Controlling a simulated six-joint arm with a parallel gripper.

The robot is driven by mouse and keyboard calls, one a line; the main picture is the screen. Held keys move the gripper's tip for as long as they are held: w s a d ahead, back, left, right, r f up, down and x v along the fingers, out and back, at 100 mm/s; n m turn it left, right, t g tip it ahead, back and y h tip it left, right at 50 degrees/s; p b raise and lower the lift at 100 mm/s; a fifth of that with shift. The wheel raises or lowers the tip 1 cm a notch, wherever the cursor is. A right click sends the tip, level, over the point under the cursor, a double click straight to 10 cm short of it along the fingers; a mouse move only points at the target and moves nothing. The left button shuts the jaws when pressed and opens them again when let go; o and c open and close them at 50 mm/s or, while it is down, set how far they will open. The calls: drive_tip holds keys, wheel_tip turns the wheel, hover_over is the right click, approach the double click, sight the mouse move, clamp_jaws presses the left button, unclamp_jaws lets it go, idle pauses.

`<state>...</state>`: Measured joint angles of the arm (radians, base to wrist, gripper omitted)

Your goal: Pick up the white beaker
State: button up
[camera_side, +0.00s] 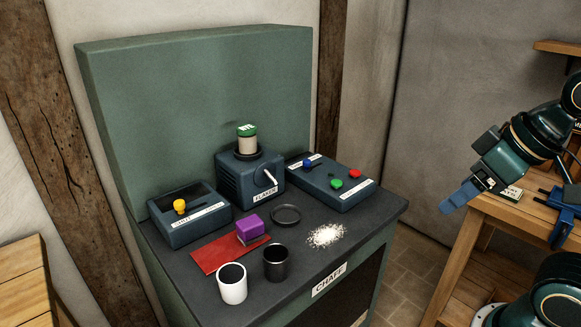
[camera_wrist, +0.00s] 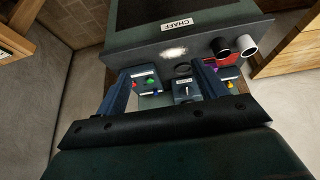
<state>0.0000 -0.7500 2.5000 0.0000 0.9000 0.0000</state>
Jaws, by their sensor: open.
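The white beaker (camera_side: 232,287) stands upright at the front left of the dark bench top, close to the bench edge, with a dark inside. In the wrist view the white beaker (camera_wrist: 248,46) is at the upper right, beside the black beaker (camera_wrist: 220,47). My gripper (camera_side: 459,198) is in the air right of the bench, far from the beaker. Its two blue fingers also show in the wrist view (camera_wrist: 161,80), spread apart with nothing held between them.
A black beaker (camera_side: 276,265) stands just right of the white one. Behind them are a red mat (camera_side: 212,259), a purple block (camera_side: 250,231), a black ring (camera_side: 285,215) and a white powder heap (camera_side: 326,236). The FLAKER machine (camera_side: 250,177) and two control boxes stand farther back.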

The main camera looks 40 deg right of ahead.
drive_tip(key=w+a+n+g+y, duration=0.15)
drive_tip(key=w+a+n, duration=0.45)
drive_tip(key=w+a, duration=0.6)
drive_tip(key=w+a+f+n+g+y, duration=0.2)
drive_tip(key=w+a+f+n, duration=0.4)
drive_tip(key=w+a, duration=0.5)
wheel_tip(320, 180, down, 2)
drive_tip(key=shift+a+f+n, duration=0.1)
drive_tip(key=shift+a+n, duration=0.2)
drive_tip(key=shift+a, duration=0.4)
drive_tip(key=shift+y, duration=0.25)
hover_over(231, 277)
drive_tip(key=s, duration=0.3)
drive_tip(key=shift+w+d+f, duration=0.1)
drive_tip(key=shift+w+f, duration=0.05)
drive_tip(key=shift+f, duration=1.8)
drive_tip(key=shift+w+d+f, duration=0.1)
drive_tip(key=shift+f, duration=1.85)
